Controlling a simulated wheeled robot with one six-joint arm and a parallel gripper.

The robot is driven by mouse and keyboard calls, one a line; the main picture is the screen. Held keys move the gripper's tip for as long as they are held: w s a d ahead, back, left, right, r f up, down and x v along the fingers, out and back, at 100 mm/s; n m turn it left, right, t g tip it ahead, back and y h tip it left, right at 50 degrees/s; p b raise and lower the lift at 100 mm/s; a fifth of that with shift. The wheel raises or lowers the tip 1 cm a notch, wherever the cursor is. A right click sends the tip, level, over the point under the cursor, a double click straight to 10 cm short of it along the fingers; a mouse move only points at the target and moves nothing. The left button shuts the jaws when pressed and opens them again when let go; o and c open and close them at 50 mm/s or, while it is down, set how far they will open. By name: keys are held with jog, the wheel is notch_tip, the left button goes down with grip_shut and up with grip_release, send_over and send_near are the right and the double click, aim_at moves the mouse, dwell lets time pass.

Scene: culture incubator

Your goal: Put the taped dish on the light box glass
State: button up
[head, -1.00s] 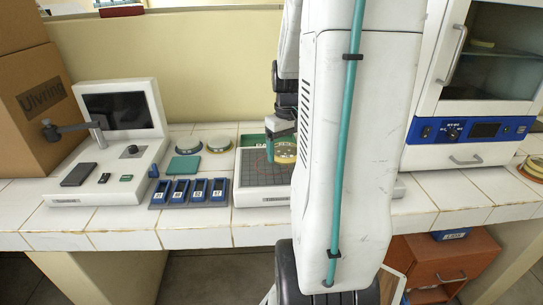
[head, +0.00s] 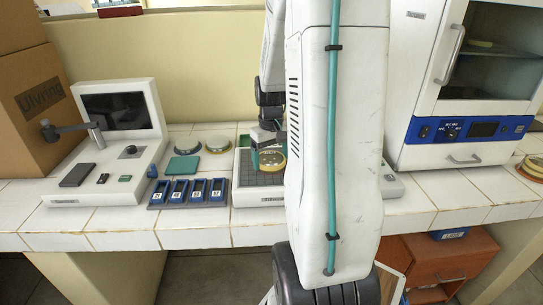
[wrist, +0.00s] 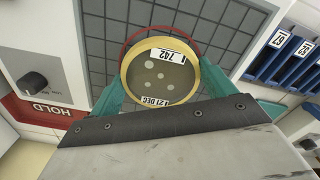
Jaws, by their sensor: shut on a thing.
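The dish (wrist: 160,75) has a yellow rim, pale spots inside and white labels reading "742" and "21 DEC". My gripper (wrist: 161,84) is shut on it, with a teal finger on each side. The dish also shows in the head view (head: 271,160), partly hidden by my gripper. It is over the dark gridded glass (head: 244,180) of the white light box (head: 245,200). A red ring (wrist: 131,45) on the glass shows just past the dish rim. I cannot tell whether the dish touches the glass. My arm hides the light box's middle.
Blue slotted holders (head: 189,192) stand left of the light box. Behind them are a teal block (head: 183,166) and two round dishes (head: 216,144). A white screen device (head: 105,165) is farther left. The incubator (head: 470,90) stands at the right.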

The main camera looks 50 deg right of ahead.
aim_at(271, 159)
jog(key=o, duration=1)
jog(key=shift+c, duration=0.2)
notch_tip(271, 159, up, 12)
jog(key=s+a+r+n, duration=0.15)
jog(key=a+r, duration=0.25)
jog(key=a, duration=1.2)
jog(key=s+a+n+t, duration=0.1)
jog(key=s+a+n, duration=0.2)
jog(key=s+a, duration=0.8)
jog(key=a, duration=0.3)
jog(key=shift+f, duration=0.4)
